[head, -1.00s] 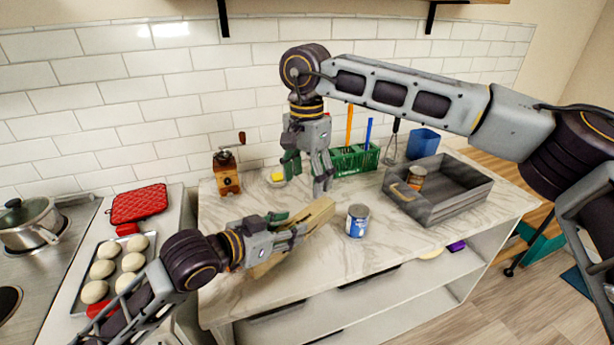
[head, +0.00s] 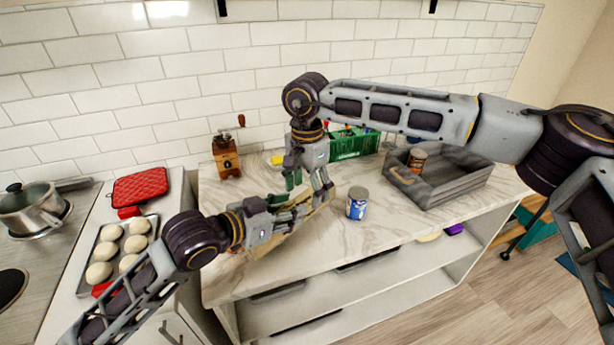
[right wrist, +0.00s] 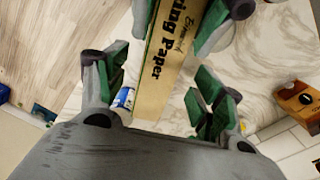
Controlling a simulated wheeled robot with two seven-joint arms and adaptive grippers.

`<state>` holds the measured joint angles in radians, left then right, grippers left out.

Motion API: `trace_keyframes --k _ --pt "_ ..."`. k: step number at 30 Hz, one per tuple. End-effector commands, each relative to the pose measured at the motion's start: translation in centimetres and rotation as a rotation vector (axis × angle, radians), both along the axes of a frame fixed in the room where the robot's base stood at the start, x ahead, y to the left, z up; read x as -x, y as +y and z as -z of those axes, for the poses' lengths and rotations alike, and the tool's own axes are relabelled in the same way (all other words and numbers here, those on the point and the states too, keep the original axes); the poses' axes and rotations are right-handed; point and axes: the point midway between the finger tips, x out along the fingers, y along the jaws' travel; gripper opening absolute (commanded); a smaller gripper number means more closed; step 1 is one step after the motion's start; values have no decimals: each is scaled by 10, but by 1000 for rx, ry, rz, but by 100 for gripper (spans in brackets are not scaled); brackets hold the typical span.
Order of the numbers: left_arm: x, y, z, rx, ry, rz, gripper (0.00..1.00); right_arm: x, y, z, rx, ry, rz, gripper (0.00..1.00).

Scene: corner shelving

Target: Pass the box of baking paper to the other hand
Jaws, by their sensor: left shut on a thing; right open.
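The box of baking paper (right wrist: 170,85) is a long tan box with dark lettering in the right wrist view. In the head view most of it is hidden behind my grippers. My left gripper (head: 287,222) is shut on the box and holds it above the counter. Its fingers also show at the top of the right wrist view, one on each side of the box. My right gripper (head: 307,187) is open, pointing down just above the box. In the right wrist view the box appears between its spread fingers (right wrist: 160,80), with gaps showing; depth is hard to tell.
A blue-labelled can (head: 357,204) stands close to the right of the grippers. A grey crate (head: 455,190) with a can inside stands at right. A coffee grinder (head: 227,158) and green rack (head: 352,145) stand by the wall. The counter's front right is clear.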

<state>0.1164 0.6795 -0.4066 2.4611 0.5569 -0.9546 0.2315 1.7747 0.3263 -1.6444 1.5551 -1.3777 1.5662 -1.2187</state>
Motion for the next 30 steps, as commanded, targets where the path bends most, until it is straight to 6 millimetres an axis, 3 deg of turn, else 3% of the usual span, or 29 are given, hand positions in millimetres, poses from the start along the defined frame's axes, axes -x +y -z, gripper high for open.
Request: trace_keyframes --k 9,22,30 --pt "0 0 -1 1 -2 0 11 0 0 30 2 1 0 68" --pt "0 0 -1 1 -2 0 11 0 0 36 0 0 0 68" --pt "0 0 -1 1 -2 0 11 0 0 36 0 0 0 36"
